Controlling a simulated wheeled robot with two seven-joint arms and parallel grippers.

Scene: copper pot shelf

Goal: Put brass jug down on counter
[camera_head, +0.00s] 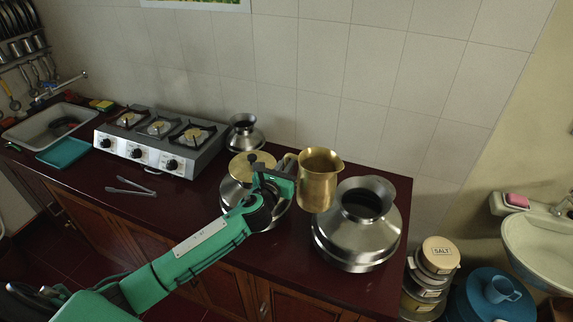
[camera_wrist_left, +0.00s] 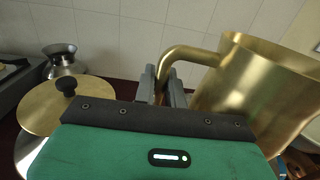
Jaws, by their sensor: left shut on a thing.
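The brass jug (camera_head: 319,181) is upright over the dark red counter (camera_head: 221,254), just left of a large steel pot. My left gripper (camera_head: 290,168) is shut on the jug's handle at its left side. In the left wrist view the jug (camera_wrist_left: 254,92) fills the right side, and the gripper's fingers (camera_wrist_left: 163,84) close around its handle. Whether the jug's base touches the counter cannot be told. My right gripper is not in view.
The large steel pot (camera_head: 356,229) stands close at the jug's right. A brass-lidded pot (camera_head: 236,193) is behind my left gripper, with a small steel pot (camera_head: 245,136) further back. A stove (camera_head: 160,141) and tongs (camera_head: 131,187) are left. Counter between tongs and lidded pot is clear.

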